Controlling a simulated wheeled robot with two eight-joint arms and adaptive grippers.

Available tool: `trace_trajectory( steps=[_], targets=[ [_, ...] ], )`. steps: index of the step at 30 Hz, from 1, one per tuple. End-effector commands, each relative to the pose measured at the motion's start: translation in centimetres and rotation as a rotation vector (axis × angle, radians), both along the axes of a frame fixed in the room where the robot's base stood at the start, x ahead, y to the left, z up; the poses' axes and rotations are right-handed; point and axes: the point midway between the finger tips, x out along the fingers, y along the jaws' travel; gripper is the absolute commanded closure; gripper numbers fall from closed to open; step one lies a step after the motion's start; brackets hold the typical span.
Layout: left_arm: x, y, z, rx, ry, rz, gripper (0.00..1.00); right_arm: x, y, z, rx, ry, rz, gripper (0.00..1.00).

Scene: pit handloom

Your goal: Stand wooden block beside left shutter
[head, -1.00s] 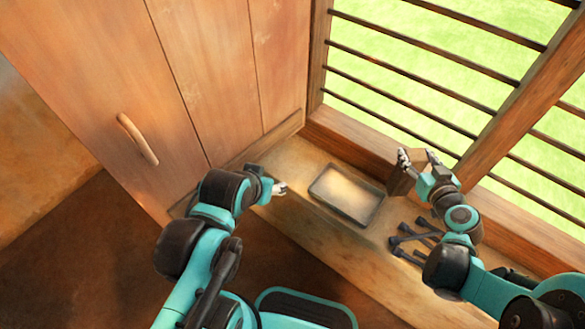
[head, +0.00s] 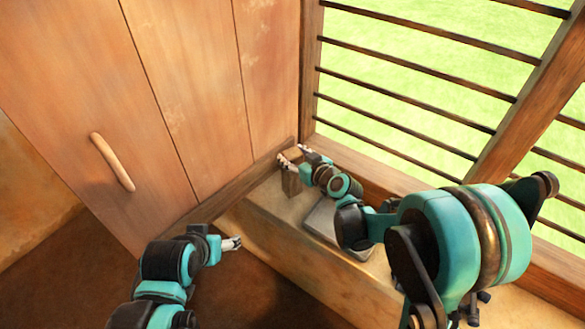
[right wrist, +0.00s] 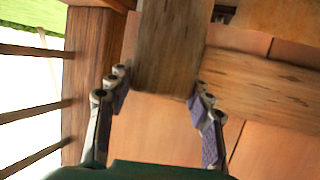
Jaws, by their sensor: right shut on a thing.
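The wooden block (head: 291,181) is upright at the far end of the ledge, close to the left shutter (head: 190,85) near its bottom rail. My right gripper (head: 291,161) is shut on the block. In the right wrist view the block (right wrist: 170,45) sits between the fingertips of my right gripper (right wrist: 158,92), with the shutter's planks behind it. I cannot tell whether the block's base touches the ledge. My left gripper (head: 232,243) is low in front of the ledge, apart from the block; its fingers are too small to read.
A metal tray (head: 322,220) lies on the ledge (head: 275,240), partly hidden by my right arm. Barred window (head: 400,90) runs along the back. The shutter has a wooden handle (head: 113,162). Dark tools at the lower right are mostly hidden.

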Motion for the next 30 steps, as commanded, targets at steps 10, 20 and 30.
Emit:
trace_trajectory(
  steps=[10,20,30],
  targets=[
    [0.0,0.0,-2.5,0.0,0.0,0.0,0.28,0.0,0.0,-4.2,0.001,0.0,0.0,1.0],
    [0.0,0.0,-2.4,0.0,0.0,0.0,0.28,0.0,0.0,-4.2,0.001,0.0,0.0,1.0],
    [0.0,0.0,-2.4,0.0,0.0,0.0,0.28,0.0,0.0,-4.2,0.001,0.0,0.0,0.28]
  ],
)
